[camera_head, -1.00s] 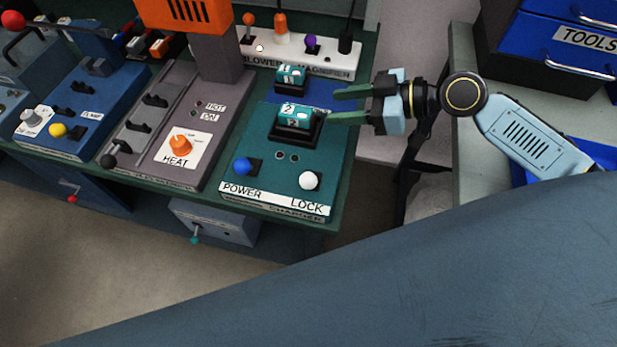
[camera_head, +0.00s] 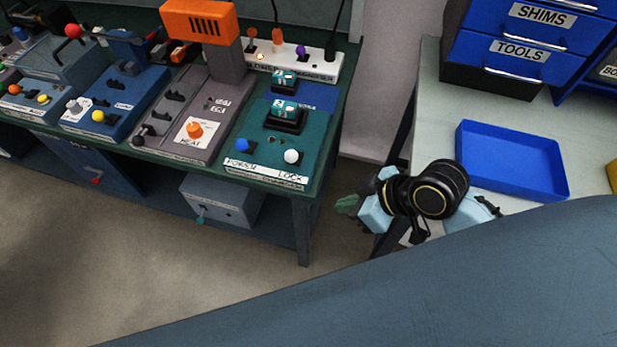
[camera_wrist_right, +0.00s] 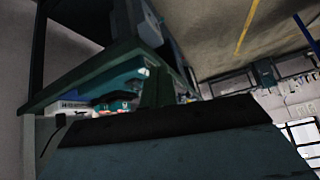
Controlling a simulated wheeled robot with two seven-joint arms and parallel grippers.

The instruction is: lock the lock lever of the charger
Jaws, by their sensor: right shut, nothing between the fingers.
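The teal charger (camera_head: 258,151) sits at the right end of the green bench. Its white-knobbed lock lever (camera_head: 291,157) is at the front right, above the LOCK label. A blue-knobbed power lever (camera_head: 243,146) is at the front left. A teal block marked 2 (camera_head: 284,110) sits in the black holder on the charger. My right gripper (camera_head: 347,204) is shut and empty, to the right of and nearer than the charger, apart from the lever. In the right wrist view a green finger (camera_wrist_right: 157,88) shows near the bench edge. My left gripper is not in view.
The heat unit (camera_head: 187,134) stands left of the charger. A white power strip (camera_head: 290,64) with plugs lies behind it. A side table with a blue tray (camera_head: 512,181) and drawers (camera_head: 520,50) is at the right. Floor shows between bench and side table.

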